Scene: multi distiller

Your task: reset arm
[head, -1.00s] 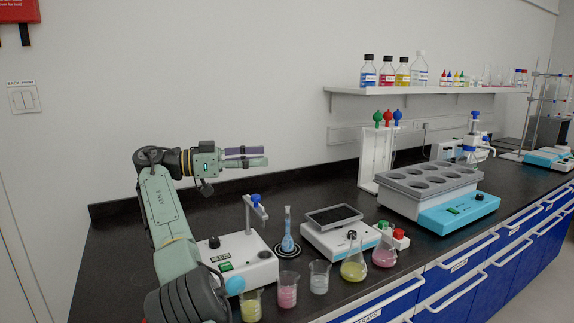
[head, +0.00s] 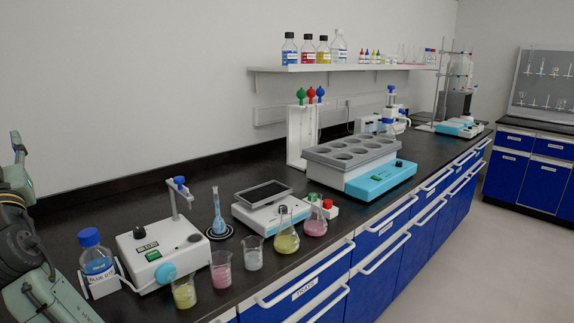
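My gripper is not in the head view. Only parts of my arm show, at the left edge, folded and cut off by the frame. My arm is apart from the glassware on the black bench (head: 130,195). The nearest items to it are a blue-capped bottle of blue liquid (head: 97,255) in a white holder and a white stirrer-like device (head: 160,250) with a post. I cannot see whether my gripper holds anything.
Beakers of yellow (head: 184,291), pink (head: 221,274) and clear liquid (head: 253,255) stand near the bench's front edge. Two flasks, yellow (head: 286,240) and pink (head: 314,225), stand right of them. A bath with round wells (head: 355,160) is farther back. Open floor (head: 450,270) lies right.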

